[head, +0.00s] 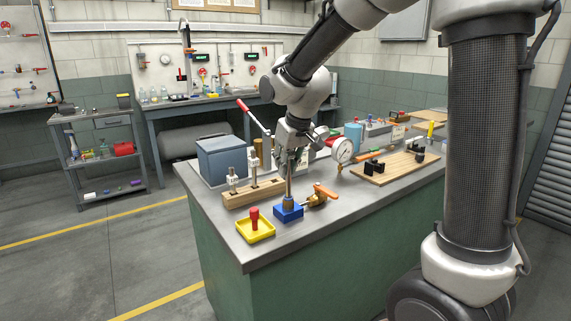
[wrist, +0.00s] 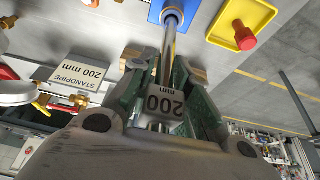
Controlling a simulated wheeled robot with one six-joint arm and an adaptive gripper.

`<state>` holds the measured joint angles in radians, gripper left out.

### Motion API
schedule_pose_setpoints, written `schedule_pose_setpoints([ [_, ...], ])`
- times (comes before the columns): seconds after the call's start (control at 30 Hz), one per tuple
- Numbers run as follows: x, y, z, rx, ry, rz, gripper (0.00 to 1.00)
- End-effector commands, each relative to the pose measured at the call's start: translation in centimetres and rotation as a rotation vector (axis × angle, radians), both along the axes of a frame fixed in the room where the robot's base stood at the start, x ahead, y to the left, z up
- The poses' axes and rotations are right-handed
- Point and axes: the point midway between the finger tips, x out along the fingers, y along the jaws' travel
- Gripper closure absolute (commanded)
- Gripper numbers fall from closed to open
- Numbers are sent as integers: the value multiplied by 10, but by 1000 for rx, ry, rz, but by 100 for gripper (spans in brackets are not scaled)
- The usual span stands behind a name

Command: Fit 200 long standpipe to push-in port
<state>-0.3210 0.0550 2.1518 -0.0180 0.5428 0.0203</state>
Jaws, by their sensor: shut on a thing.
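My gripper (head: 291,158) is above the front of the bench and is shut on a metal standpipe (head: 289,187). The pipe points down at a blue block (head: 288,212) with a brass port on top. In the wrist view the pipe (wrist: 169,50) runs from between my fingers (wrist: 163,85) to the port on the blue block (wrist: 155,9). A "200 mm" tag (wrist: 164,102) sits on the pipe at my gripper. The pipe's lower end meets the port in the picture; I cannot tell how deep it sits.
A yellow tray (head: 243,236) with a red peg is left of the block. A brass valve with an orange handle (head: 326,192) is close on its right. A wooden rack (head: 240,197) with tagged standpipes stands behind left. A gauge (head: 342,150) and wooden board (head: 400,169) are right.

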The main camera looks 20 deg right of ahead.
Motion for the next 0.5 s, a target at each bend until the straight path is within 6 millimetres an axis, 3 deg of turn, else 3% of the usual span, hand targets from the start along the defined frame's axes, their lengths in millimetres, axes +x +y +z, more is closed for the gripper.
schedule_pose_setpoints([
  [0.37, 0, 0, -3, 0, 0, 0, 100],
  [0.4, 0, 0, -4, 0, -1, 0, 80],
  [0.5, 0, 0, -4, 0, 0, 0, 61],
])
